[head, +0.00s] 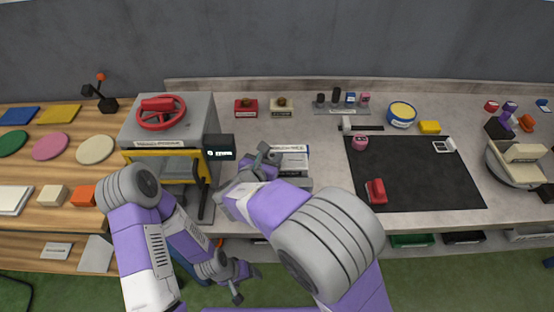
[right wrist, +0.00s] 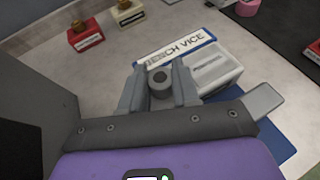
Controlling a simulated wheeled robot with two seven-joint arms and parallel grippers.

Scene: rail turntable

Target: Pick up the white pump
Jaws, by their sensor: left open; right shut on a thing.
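My right gripper (head: 265,155) is at the bench vice (head: 292,160) on the grey worktop. In the right wrist view my right gripper (right wrist: 160,85) is shut on a grey cylindrical piece (right wrist: 160,88) with a dark round centre. I cannot tell whether this piece is part of the vice or a separate thing. The vice's pale block and its "BENCH VICE" label also show in the right wrist view (right wrist: 215,70). My left gripper (head: 237,287) is open, low in front of the worktop's front edge. I cannot identify a white pump for sure.
A grey press with a red handwheel (head: 161,112) stands left of my right gripper. A red box (head: 246,107) and a cream box (head: 281,106) sit behind. A black mat (head: 425,180) holding a red object (head: 376,191) lies to the right.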

